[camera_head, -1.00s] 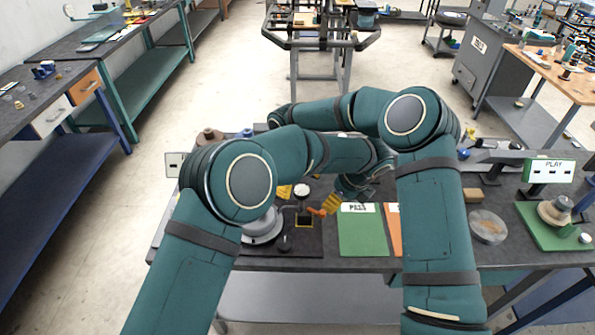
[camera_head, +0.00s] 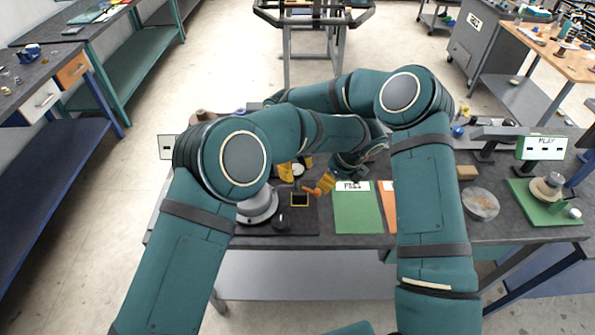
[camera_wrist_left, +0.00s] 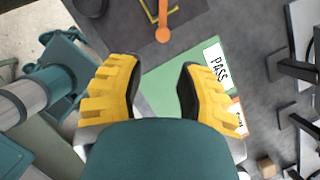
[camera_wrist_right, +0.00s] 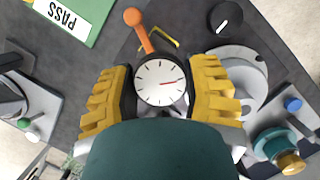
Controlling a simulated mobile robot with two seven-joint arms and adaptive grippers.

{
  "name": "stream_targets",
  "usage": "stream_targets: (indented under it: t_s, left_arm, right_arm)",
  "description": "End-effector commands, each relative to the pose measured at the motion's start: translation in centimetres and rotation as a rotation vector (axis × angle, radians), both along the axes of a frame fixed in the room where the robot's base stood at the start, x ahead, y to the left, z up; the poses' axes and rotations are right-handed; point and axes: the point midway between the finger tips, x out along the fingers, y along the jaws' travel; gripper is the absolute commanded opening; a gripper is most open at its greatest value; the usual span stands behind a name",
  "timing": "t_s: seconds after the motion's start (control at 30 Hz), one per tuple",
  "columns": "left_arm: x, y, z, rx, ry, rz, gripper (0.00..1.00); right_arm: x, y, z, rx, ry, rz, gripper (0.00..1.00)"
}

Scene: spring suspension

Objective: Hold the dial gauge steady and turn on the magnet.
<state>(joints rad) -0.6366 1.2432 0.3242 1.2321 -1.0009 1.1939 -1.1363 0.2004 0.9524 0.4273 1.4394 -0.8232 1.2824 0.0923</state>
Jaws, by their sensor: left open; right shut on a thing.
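The dial gauge (camera_head: 298,170) has a round white face and sits above the dark mat. In the right wrist view the gauge (camera_wrist_right: 160,82) is between the yellow fingers of my right gripper (camera_head: 295,167), which is shut on it. An orange lever with a round end (camera_wrist_right: 133,17) sticks out beside the gauge. My left gripper (camera_head: 326,184) is open and empty, close to this lever. In the left wrist view the lever's round end (camera_wrist_left: 163,34) lies just ahead of the open fingers. I cannot tell whether they touch. The magnet's body is largely hidden.
A grey round base (camera_head: 258,207) and a black knob (camera_head: 281,220) are left of the gauge. A green PASS panel (camera_head: 354,212) lies to the right, beside an orange panel (camera_head: 388,200). My arms cross close together above the bench.

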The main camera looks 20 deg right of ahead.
Motion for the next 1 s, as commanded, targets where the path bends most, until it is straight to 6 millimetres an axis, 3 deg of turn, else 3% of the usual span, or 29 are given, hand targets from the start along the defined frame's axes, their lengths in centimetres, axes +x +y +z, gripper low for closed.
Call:
stream_targets:
  t_s: [0.03,0.07,0.1,0.47,0.8,1.0]
  left_arm:
    - [1.0,0.4,1.0,-0.01,-0.02,0.015,0.14]
    - [1.0,0.5,1.0,-0.007,-0.025,0.01,0.03]
    - [1.0,0.8,0.9,0.001,-0.036,0.001,0.0]
    - [-0.4,4.4,0.0,0.109,-0.262,-0.312,0.0]
    - [-5.6,6.8,-0.8,0.101,-0.403,-0.736,0.0]
    - [-8.8,7.6,-1.2,0.067,-0.419,-0.905,0.0]
  right_arm:
    - [-0.5,-0.5,-0.8,-0.007,0.019,-0.002,0.07]
    - [-0.5,-0.5,-0.8,-0.007,0.019,-0.002,0.06]
    - [-0.5,-0.5,-0.8,-0.007,0.019,-0.002,0.07]
    - [-0.3,-0.3,-0.6,-0.004,0.014,-0.001,0.07]
    - [-0.2,-0.1,-0.4,-0.001,0.008,0.0,0.07]
    - [-0.2,-0.1,-0.3,-0.001,0.006,-0.001,0.07]
